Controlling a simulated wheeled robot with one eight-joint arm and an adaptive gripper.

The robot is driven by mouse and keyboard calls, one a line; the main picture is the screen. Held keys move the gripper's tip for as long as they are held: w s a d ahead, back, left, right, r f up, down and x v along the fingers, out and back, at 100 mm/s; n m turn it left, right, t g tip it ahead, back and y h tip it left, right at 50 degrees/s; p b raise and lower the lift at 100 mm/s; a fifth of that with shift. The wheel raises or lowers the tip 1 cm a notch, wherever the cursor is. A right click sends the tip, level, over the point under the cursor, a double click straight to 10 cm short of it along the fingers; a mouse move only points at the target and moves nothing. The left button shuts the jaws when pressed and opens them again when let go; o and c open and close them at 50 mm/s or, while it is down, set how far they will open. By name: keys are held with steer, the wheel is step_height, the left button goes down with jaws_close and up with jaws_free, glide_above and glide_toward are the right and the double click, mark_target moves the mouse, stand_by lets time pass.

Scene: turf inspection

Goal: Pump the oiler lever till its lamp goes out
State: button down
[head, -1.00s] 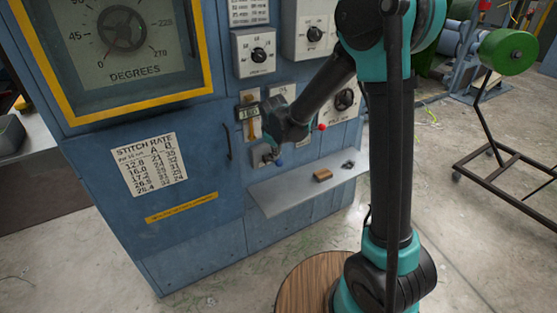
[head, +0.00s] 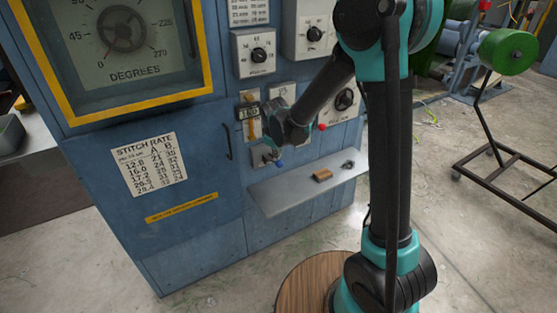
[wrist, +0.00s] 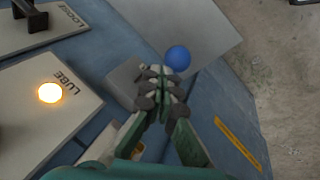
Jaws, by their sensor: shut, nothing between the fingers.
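The oiler lever ends in a blue ball knob (wrist: 178,59), just past my fingertips in the wrist view. It also shows low on the blue cabinet in the head view (head: 280,163). A grey block (wrist: 125,84) sits beside my fingers; the lever's arm is mostly hidden. My gripper (wrist: 160,86) is shut and empty, its tips close to the knob; I cannot tell whether they touch. The round lamp (wrist: 50,92) on the LUBE plate (wrist: 85,105) glows orange-white. In the head view my wrist hides the lamp.
A grey shelf (head: 265,200) juts out below the knob, with a brown block (head: 322,175) on it. A door handle (head: 227,142) and dial boxes (head: 256,52) are nearby.

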mark_target(280, 167)
steer(key=shift+s+d+f, duration=0.25)
steer(key=shift+s+f, duration=0.1)
steer(key=shift+f, duration=0.55)
steer(key=shift+s+d+f, duration=0.25)
steer(key=shift+s+f, duration=0.1)
steer(key=shift+f, duration=0.5)
steer(key=shift+s+d+f, duration=0.25)
steer(key=shift+s+f, duration=0.1)
steer(key=shift+f, duration=0.55)
stand_by(3.1)
stand_by(0.3)
steer(key=shift+w+a+r, duration=0.3)
steer(key=shift+w+r, duration=0.15)
steer(key=shift+r, duration=0.7)
steer(key=shift+w+a+r, duration=0.3)
steer(key=shift+w+r, duration=0.1)
steer(key=shift+r, duration=0.7)
steer(key=shift+w+a+r, duration=0.3)
steer(key=shift+w+r, duration=0.15)
steer(key=shift+r, duration=0.7)
